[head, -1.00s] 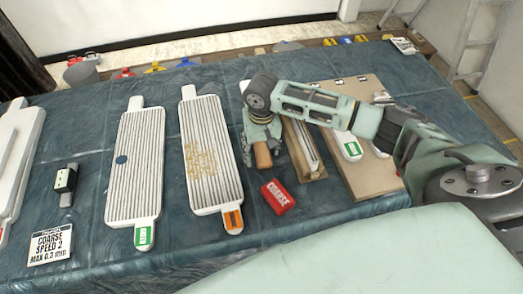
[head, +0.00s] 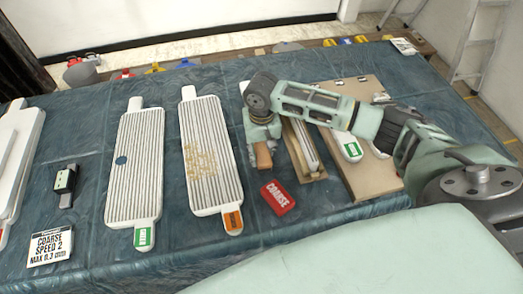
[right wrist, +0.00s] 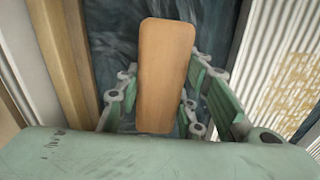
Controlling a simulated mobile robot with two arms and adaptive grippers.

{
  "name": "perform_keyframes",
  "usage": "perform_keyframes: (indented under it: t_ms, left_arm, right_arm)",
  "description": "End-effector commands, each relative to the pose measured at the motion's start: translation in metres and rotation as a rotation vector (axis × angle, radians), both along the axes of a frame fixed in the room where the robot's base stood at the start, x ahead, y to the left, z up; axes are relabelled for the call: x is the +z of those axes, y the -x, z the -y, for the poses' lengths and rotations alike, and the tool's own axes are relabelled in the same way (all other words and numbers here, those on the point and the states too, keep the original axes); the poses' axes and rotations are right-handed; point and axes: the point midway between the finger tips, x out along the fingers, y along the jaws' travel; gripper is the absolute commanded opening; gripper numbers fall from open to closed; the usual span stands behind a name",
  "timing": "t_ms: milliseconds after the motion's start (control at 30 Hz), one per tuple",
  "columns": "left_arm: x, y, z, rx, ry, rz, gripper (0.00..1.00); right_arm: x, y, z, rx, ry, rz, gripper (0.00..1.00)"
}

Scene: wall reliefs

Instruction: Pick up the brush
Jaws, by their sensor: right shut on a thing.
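The brush shows as a plain brown wooden piece in the right wrist view (right wrist: 165,75), between the green linked fingers of my right gripper (right wrist: 163,100). My right gripper is shut on it. In the head view the wooden end of the brush (head: 264,155) sticks out below my right gripper (head: 262,138), over the dark cloth between the right ribbed panel and a wooden tray. The brush's bristles cannot be made out. I cannot tell whether it is clear of the cloth. My left gripper is not in view.
A red COARSE block (head: 277,197) lies close below the gripper. A ribbed white panel (head: 212,165) with yellowish residue lies to the left, another (head: 134,170) further left. A wooden tray (head: 312,172) and a tan board (head: 372,183) lie to the right.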

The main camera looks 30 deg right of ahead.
Motion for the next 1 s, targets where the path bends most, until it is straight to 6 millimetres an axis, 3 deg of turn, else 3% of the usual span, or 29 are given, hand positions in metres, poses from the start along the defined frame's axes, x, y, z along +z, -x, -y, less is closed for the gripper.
perform_keyframes:
  t_ms: [167,300,700,1000]
  left_arm:
    - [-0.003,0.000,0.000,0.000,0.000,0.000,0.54]
    - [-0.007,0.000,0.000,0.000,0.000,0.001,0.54]
    - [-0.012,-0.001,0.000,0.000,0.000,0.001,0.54]
    - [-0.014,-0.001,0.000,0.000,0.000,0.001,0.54]
  right_arm:
    - [0.015,-0.001,0.000,0.000,-0.002,0.004,0.06]
    - [0.042,-0.002,0.000,0.001,-0.002,0.007,0.06]
    - [0.090,0.075,0.046,-0.001,0.003,0.001,0.06]
    - [0.108,0.099,0.059,0.000,-0.001,0.000,0.06]
